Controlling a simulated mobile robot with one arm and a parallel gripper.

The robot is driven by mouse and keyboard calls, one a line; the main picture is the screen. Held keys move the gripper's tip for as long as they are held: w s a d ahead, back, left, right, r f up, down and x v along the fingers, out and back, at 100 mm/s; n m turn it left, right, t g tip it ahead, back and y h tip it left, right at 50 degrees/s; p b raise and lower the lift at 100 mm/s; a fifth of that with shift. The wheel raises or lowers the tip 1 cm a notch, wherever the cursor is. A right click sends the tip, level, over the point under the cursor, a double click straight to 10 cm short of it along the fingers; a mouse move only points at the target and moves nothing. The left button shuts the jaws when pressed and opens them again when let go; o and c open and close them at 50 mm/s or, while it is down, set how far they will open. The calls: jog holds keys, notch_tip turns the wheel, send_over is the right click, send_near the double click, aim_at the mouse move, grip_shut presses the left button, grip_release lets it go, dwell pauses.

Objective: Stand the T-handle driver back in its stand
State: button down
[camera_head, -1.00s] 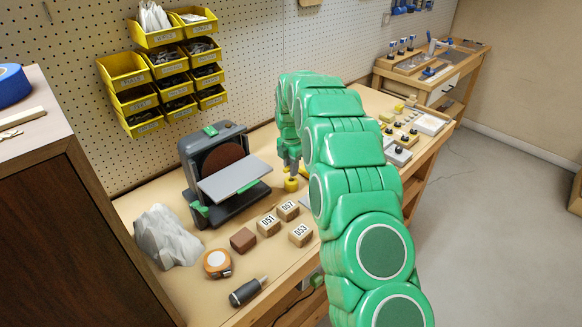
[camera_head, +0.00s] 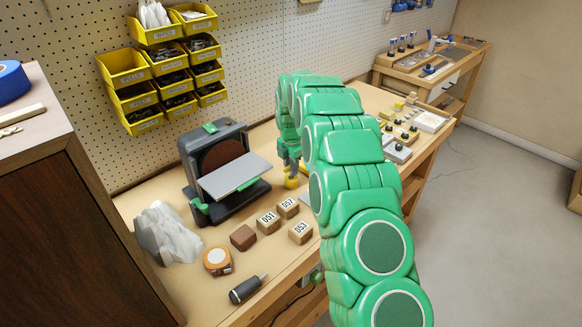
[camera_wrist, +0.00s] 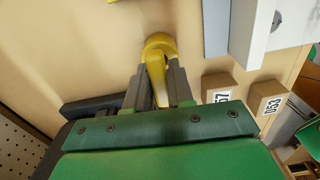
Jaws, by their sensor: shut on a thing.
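My gripper (camera_head: 290,170) points down over the bench, beside the sander's front right corner. In the wrist view its jaws (camera_wrist: 160,100) are shut on a yellow elongated piece (camera_wrist: 157,72), which looks like the T-handle driver's handle. A rounded yellow part (camera_wrist: 160,42) shows just beyond the fingertips; I cannot tell whether it belongs to the driver or to its stand. In the head view only a small yellow patch (camera_head: 291,183) shows below the gripper, close to the bench top. The driver's shaft is hidden, and I cannot make out the stand clearly.
A disc sander (camera_head: 222,175) stands left of my gripper. Numbered wooden blocks 057 (camera_head: 287,207), 051 (camera_head: 268,221) and 053 (camera_head: 300,232) lie in front.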

jog(key=shift+f, duration=0.35)
dwell(0.4)
jog(key=c, duration=0.7)
grip_release()
jog(key=shift+o, duration=0.2)
jog(key=shift+r, duration=0.2)
jog(key=shift+r, duration=3.35)
